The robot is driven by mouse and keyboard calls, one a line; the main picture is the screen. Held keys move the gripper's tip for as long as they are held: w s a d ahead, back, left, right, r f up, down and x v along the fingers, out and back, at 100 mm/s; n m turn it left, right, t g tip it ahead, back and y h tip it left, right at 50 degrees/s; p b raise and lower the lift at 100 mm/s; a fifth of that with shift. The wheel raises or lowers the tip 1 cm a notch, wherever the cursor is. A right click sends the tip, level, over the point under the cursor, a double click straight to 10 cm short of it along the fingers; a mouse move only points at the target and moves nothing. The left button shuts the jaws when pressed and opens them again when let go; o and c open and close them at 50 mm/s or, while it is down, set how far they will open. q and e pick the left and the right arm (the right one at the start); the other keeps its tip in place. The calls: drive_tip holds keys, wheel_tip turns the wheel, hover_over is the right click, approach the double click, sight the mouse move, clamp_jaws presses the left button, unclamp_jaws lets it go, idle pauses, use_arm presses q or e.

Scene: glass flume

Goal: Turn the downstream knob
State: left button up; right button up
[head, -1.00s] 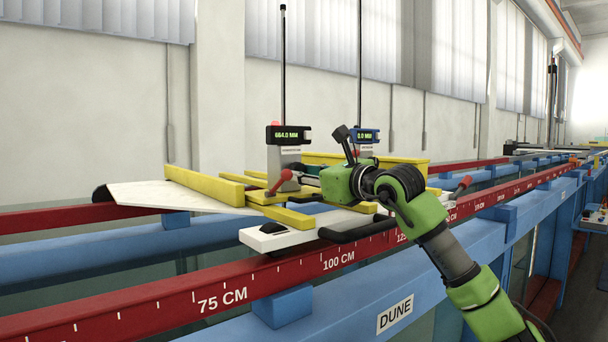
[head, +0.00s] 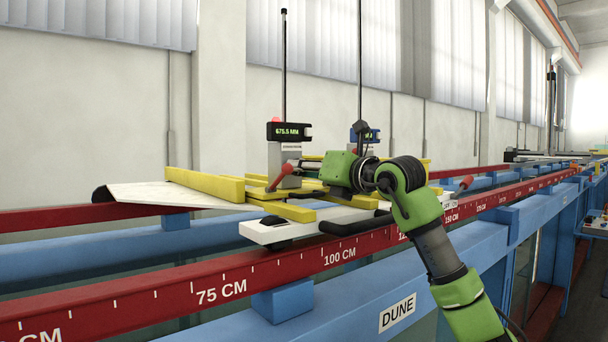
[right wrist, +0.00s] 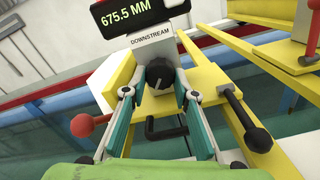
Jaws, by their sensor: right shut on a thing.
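The downstream knob is a black dial (right wrist: 160,73) on a grey block marked DOWNSTREAM, under a black display (right wrist: 128,16) reading 675.5 MM. My right gripper (right wrist: 157,88) is shut on the knob, one finger on each side, in the right wrist view. In the head view the same display (head: 289,131) tops the nearer gauge post, and my right gripper (head: 312,168) reaches it from the right. The knob is hidden there behind the gripper and carriage parts. My left gripper is not in view.
A second gauge with a blue display (head: 365,135) is just behind. The yellow and white carriage rests on the flume's red rails (head: 225,290).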

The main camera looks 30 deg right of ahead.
drive_tip(key=shift+r+m, duration=0.15)
drive_tip(key=shift+m, duration=0.35)
drive_tip(key=o, duration=1.1)
drive_tip(key=shift+s+d, duration=0.1)
drive_tip(key=shift+s, duration=0.05)
drive_tip(key=s, duration=0.7)
drive_tip(key=s+d, duration=0.1)
drive_tip(key=s, duration=0.2)
drive_tip(key=shift+s, duration=0.2)
drive_tip(key=shift+s+a, duration=0.1)
drive_tip(key=shift+s, duration=0.6)
